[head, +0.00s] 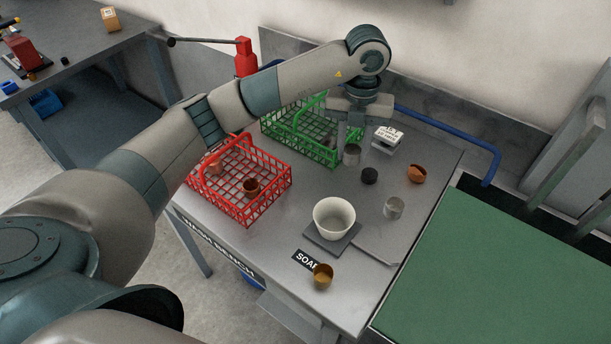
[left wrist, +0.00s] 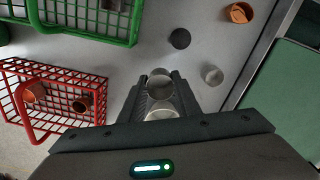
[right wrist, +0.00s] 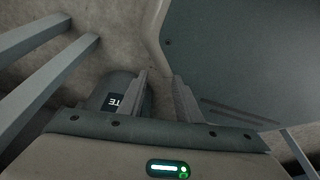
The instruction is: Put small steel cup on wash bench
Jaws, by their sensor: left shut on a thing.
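A steel cup (head: 352,155) is between the fingers of my left gripper (head: 349,138), beside the green basket. My left gripper is shut on it; the cup also shows between the fingers in the left wrist view (left wrist: 160,84). I cannot tell whether its base touches the bench. A second steel cup (head: 394,207) stands free on the grey wash bench (head: 290,215); it also shows in the left wrist view (left wrist: 212,75). My right gripper (right wrist: 163,78) is open and empty in the right wrist view, away from the bench top.
A green basket (head: 318,150) and a red basket (head: 240,207) with copper cups stand on the bench. A dark puck (head: 369,176), copper cup (head: 417,174), white bowl (head: 334,218) and brassy cup (head: 323,276) are nearby. A labelled bin (right wrist: 117,90) is near my right gripper.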

